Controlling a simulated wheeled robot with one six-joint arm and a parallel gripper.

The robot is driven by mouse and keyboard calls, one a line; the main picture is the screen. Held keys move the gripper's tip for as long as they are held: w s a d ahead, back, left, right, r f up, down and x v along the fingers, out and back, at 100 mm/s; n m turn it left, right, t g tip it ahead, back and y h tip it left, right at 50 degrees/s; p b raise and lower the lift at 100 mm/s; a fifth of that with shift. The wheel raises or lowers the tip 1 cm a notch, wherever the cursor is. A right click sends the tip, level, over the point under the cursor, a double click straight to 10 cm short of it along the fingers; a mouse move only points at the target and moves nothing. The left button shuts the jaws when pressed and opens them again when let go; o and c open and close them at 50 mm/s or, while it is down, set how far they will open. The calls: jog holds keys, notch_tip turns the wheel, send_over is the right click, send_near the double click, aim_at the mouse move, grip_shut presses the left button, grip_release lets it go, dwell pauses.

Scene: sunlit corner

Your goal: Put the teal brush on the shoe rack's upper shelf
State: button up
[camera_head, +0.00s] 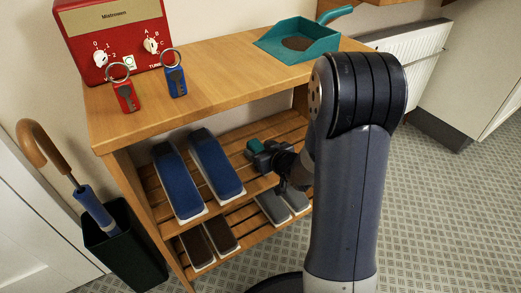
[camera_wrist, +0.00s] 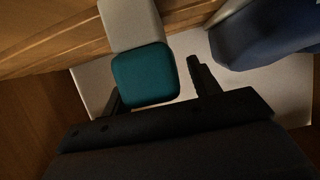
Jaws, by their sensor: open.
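The teal brush (camera_wrist: 146,75) shows in the wrist view as a teal block with a light grey part (camera_wrist: 130,24) behind it. A small teal patch of it shows in the head view (camera_head: 257,145), at my gripper. My gripper (camera_head: 264,156) is over the shoe rack's slatted upper shelf (camera_head: 238,146), right of the blue shoes. In the wrist view my gripper's fingers (camera_wrist: 156,82) are apart, with the teal block between them, nearer the left finger. A gap shows on the right side. I cannot tell whether the brush touches the shelf.
A pair of blue shoes (camera_head: 216,165) stands left of my gripper; one shows close by in the wrist view (camera_wrist: 265,35). Brown shoes (camera_head: 207,240) and grey shoes (camera_head: 272,206) are below. The rack's top (camera_head: 215,82) holds a teal dustpan (camera_head: 300,41), keys and a red box (camera_head: 112,35).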

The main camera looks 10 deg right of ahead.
jog(key=p+v, duration=0.4)
jog(key=v, duration=0.8)
jog(key=shift+r, duration=0.2)
